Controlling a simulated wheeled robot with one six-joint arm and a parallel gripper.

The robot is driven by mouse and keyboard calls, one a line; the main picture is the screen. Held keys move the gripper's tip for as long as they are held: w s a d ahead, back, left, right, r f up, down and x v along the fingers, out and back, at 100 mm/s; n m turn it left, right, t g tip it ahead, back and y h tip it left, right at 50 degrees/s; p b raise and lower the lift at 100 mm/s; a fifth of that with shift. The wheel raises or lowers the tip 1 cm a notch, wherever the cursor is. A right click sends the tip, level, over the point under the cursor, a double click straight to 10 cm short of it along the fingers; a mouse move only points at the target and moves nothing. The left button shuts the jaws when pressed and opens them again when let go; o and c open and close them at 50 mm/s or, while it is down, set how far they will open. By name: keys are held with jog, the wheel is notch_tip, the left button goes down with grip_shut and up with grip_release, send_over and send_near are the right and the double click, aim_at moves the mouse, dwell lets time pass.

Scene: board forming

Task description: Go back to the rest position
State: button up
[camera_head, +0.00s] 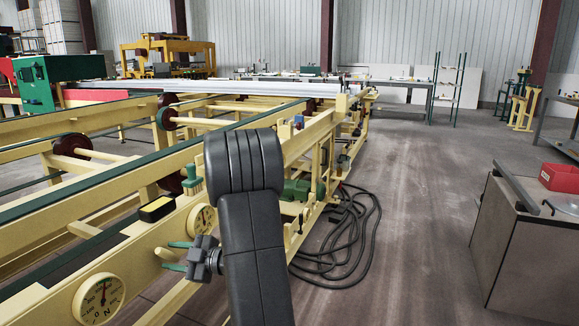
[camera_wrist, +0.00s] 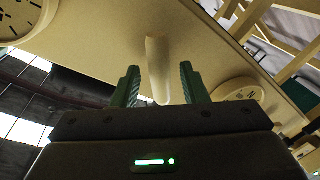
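My gripper (camera_head: 168,256) is at the side of the cream machine frame (camera_head: 55,262), left of my dark arm in the head view. In the wrist view its two green fingers (camera_wrist: 161,86) stand apart, so it is open. A cream rod (camera_wrist: 158,62) sticks out from the frame panel (camera_wrist: 105,60) between the fingers. Gaps show between the rod and each finger. My arm hides part of the frame in the head view.
Dial gauges (camera_head: 98,300) sit on the frame's side, one (camera_head: 202,220) near my arm. A yellow-black box (camera_head: 157,208) lies on top. Black cables (camera_head: 350,240) coil on the floor. A cabinet (camera_head: 520,245) stands right. The aisle (camera_head: 425,200) between is clear.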

jog(key=shift+x, duration=0.9)
jog(key=shift+w+a+f+b, duration=0.1)
jog(key=shift+a+f+b, duration=0.05)
jog(key=shift+a+b, duration=0.15)
jog(key=shift+d+n+t+h+b, duration=0.15)
jog(key=shift+n+b, duration=0.1)
jog(key=shift+n, duration=0.35)
jog(key=shift+d+n+t+h+b, duration=0.15)
jog(key=shift+n+b, duration=0.1)
jog(key=shift+n, duration=0.35)
jog(key=n+b, duration=0.2)
jog(key=n, duration=0.1)
jog(key=shift+a+h, duration=0.15)
jog(key=shift+h, duration=0.15)
jog(key=shift+n+t+b, duration=0.4)
jog(key=shift+n, duration=0.3)
jog(key=shift+r, duration=0.2)
